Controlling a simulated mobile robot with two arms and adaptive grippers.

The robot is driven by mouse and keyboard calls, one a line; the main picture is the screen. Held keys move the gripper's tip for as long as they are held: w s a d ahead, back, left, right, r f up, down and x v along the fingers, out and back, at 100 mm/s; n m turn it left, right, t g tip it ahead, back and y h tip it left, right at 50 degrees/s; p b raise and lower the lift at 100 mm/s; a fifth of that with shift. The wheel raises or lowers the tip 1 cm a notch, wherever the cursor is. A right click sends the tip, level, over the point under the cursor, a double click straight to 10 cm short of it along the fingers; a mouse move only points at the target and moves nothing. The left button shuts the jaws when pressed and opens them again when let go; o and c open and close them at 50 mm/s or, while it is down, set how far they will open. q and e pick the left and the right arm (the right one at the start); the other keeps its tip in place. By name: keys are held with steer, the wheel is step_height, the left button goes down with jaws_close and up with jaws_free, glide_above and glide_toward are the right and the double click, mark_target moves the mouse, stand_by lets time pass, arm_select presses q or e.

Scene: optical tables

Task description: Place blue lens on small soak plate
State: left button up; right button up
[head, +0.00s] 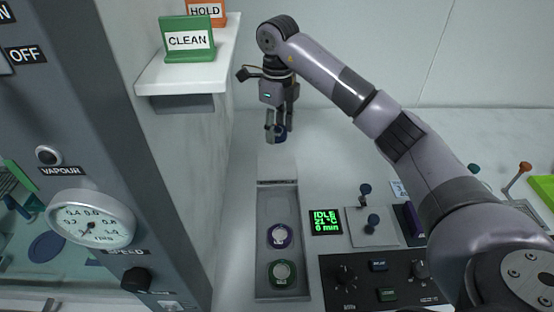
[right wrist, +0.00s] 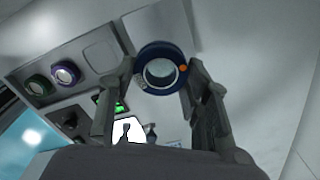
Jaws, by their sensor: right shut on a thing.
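My right gripper (head: 277,132) hangs from the arm near the back wall, fingers pointing down. It is shut on the blue lens (head: 280,132), a dark blue ring. In the right wrist view the blue lens (right wrist: 161,69) sits between the two fingers, with clear glass in the middle and an orange dot on its rim. A pale flat plate (head: 277,167) lies on the table below and in front of the gripper; I cannot tell for sure that it is the small soak plate. It also shows in the right wrist view (right wrist: 160,22). My left gripper is out of view.
A grey tray (head: 277,206) holds a purple-ringed lens (head: 280,236) and a green-ringed lens (head: 282,273). A display (head: 325,221) reads IDLE. A control panel (head: 380,278) stands front right. A shelf (head: 188,75) with a CLEAN sign (head: 187,40) juts out left of the gripper.

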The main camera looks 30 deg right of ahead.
glide_above(277, 167)
step_height(277, 167, down, 6)
steer(key=shift+d+r+p, duration=0.1)
steer(key=shift+p, duration=0.3)
step_height(277, 167, down, 5)
steer(key=shift+r+p, duration=0.2)
steer(key=shift+p, duration=0.15)
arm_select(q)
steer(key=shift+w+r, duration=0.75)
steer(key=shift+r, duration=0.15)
arm_select(e)
steer(key=shift+f, duration=0.2)
steer(key=o, duration=1.2)
steer(key=shift+c, duration=0.2)
steer(key=shift+r, duration=0.1)
